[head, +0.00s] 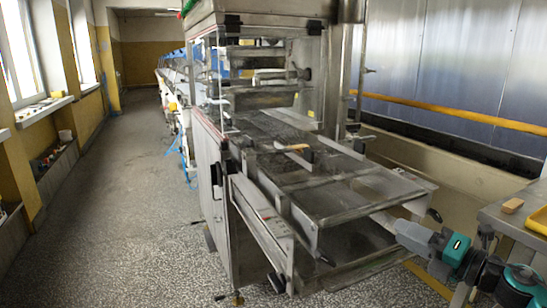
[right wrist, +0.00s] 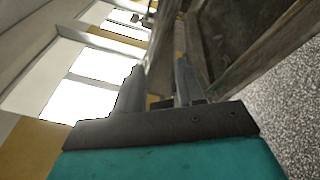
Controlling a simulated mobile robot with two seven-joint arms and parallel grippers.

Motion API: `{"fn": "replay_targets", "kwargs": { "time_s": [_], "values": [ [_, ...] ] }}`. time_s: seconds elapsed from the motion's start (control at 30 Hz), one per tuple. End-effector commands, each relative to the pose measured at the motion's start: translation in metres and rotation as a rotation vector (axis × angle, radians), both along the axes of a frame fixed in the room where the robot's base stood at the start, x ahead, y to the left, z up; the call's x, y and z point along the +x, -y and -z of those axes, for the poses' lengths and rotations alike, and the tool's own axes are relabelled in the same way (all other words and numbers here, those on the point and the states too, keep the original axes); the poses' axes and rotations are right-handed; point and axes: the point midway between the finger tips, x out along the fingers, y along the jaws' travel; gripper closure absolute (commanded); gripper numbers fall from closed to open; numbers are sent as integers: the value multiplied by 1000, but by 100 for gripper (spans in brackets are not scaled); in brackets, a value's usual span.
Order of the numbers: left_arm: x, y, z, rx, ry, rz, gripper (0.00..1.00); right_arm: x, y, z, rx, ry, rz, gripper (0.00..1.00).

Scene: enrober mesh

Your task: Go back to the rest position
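My right gripper (head: 382,217) comes in from the lower right in the head view, at the near right corner of the enrober machine (head: 330,205). In the right wrist view its two fingers (right wrist: 158,82) stand apart with a gap between them and nothing held there. Whether the fingertips touch the machine's frame I cannot tell. My left gripper is not in view. The metal mesh bed (head: 345,188) of the machine lies bare near its front end.
A wooden-looking piece (head: 296,147) lies across the machine's bed. A small tan block (head: 512,205) lies on the metal table (head: 490,214) at right. A yellow rail (head: 450,115) runs along the back wall. The speckled floor (head: 130,215) at left is clear.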

Motion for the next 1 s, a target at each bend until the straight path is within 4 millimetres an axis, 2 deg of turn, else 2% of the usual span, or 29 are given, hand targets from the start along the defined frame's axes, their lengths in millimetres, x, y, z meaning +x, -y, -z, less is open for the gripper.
{"fn": "replay_targets", "kwargs": {
  "time_s": [0.03, 0.1, 0.17, 0.27, 0.4, 0.5, 0.6, 0.7, 1.0],
  "values": [
    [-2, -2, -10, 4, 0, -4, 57, -13, -18, 15, 179, -89, 31, 62],
    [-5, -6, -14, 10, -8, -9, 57, -29, -33, 39, 411, -212, 101, 62],
    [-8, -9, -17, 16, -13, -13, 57, -46, -42, 61, 608, -328, 174, 62],
    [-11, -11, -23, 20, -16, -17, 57, -81, -56, 102, 921, -540, 324, 62],
    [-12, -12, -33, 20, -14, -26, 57, -144, -76, 156, 1303, -834, 563, 62],
    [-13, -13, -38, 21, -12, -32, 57, -187, -91, 183, 1502, -1001, 714, 62],
    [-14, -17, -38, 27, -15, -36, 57, -218, -103, 199, 1631, -1115, 822, 62],
    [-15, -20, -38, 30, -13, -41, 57, -235, -110, 207, 1697, -1173, 879, 62],
    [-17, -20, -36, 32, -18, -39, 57, -239, -112, 210, 1713, -1190, 893, 62]
  ]
}}
